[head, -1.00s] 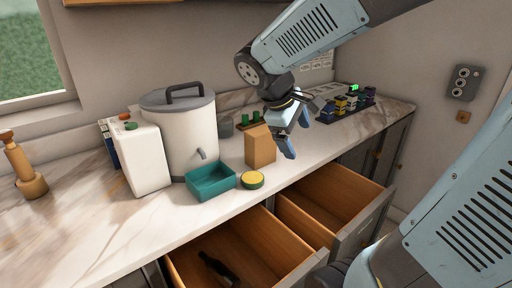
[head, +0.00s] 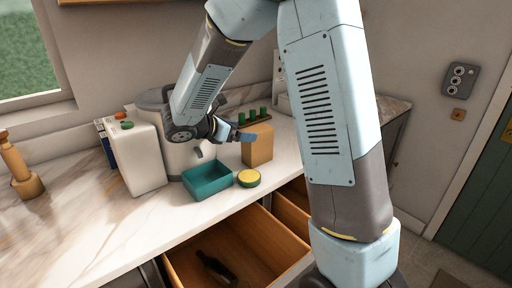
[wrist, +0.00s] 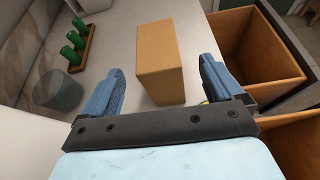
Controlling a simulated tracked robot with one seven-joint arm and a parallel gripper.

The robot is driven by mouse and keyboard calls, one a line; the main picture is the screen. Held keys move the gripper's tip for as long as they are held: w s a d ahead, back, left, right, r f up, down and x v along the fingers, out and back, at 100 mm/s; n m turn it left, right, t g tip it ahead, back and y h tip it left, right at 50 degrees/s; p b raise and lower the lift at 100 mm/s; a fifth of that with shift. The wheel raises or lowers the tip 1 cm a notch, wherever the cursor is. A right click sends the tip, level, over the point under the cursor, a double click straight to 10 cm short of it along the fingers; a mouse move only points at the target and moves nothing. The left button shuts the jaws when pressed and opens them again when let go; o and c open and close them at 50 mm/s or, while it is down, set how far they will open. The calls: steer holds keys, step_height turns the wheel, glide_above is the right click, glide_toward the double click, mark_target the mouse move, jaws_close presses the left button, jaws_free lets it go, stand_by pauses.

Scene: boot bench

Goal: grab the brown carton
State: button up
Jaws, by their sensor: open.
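The brown carton (head: 257,146) stands upright on the marble counter, right of the white drum. In the wrist view the carton (wrist: 160,62) is ahead of my gripper (wrist: 161,88), between the lines of its two blue fingers. My gripper is open, with the carton's near end reaching in between the fingertips and a gap showing on each side. In the head view my gripper (head: 238,134) is at the carton's left side; its far finger is partly hidden there.
A teal tray (head: 208,191) and a round yellow-topped tin (head: 249,178) sit just in front of the carton. A rack with green pegs (head: 255,118) is behind it. The white drum (head: 180,158) stands close on the left. An open drawer (head: 240,250) juts out below, holding a dark bottle.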

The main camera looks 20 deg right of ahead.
mark_target(258, 132)
steer(key=x, duration=0.3)
steer(key=shift+w+d, duration=0.1)
steer(key=shift+d, duration=0.1)
steer(key=shift+x, duration=2.5)
steer(key=shift+f, duration=0.15)
steer(key=shift+c, duration=0.2)
steer(key=c, duration=1)
